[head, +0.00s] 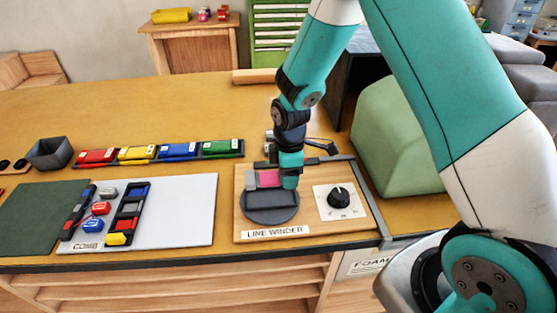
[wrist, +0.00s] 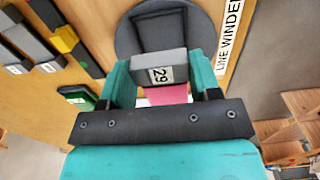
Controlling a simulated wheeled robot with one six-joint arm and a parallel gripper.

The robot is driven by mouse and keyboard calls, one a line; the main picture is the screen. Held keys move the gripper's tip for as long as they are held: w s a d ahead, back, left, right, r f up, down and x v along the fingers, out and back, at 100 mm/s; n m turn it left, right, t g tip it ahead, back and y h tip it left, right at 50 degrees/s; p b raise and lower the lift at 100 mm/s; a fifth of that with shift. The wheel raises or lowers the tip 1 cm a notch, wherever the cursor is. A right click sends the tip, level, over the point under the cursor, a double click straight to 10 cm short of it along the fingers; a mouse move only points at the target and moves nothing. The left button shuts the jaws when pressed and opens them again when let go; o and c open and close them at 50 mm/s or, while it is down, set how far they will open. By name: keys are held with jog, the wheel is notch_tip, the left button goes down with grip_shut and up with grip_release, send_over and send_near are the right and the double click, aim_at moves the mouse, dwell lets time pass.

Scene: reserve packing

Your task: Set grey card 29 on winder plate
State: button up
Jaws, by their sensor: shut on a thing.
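Grey card 29 (wrist: 158,65) is between the fingers of my gripper (wrist: 163,85) in the wrist view, its number label facing the camera. My gripper is shut on it. The dark round winder plate (wrist: 128,32) lies just beyond the card, with a rectangular frame on it. In the head view, the winder plate (head: 269,206) sits on the wooden line winder board (head: 330,228), and my gripper (head: 286,178) is over its rear edge. A pink piece (head: 268,179) shows beside the gripper there. Whether the card touches the plate I cannot tell.
A dial (head: 339,196) stands right of the plate, and a green foam block (head: 396,140) is further right. A rack of coloured cards (head: 160,151) lies behind left. A white comb board (head: 190,210) with small pieces lies left.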

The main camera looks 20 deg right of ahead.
aim_at(287, 197)
jog(key=shift+w+f, duration=0.1)
jog(key=shift+f, duration=0.1)
jog(key=f+b, duration=0.1)
jog(key=f, duration=0.1)
jog(key=f+b, duration=0.2)
jog(key=shift+a, duration=0.2)
jog(key=shift+f+b, duration=0.6)
jog(key=shift+b, duration=0.05)
jog(key=shift+d, duration=0.2)
jog(key=shift+f+b, duration=0.3)
jog(key=shift+f, duration=0.2)
dwell(0.4)
jog(key=o, duration=0.9)
jog(key=shift+r, duration=0.15)
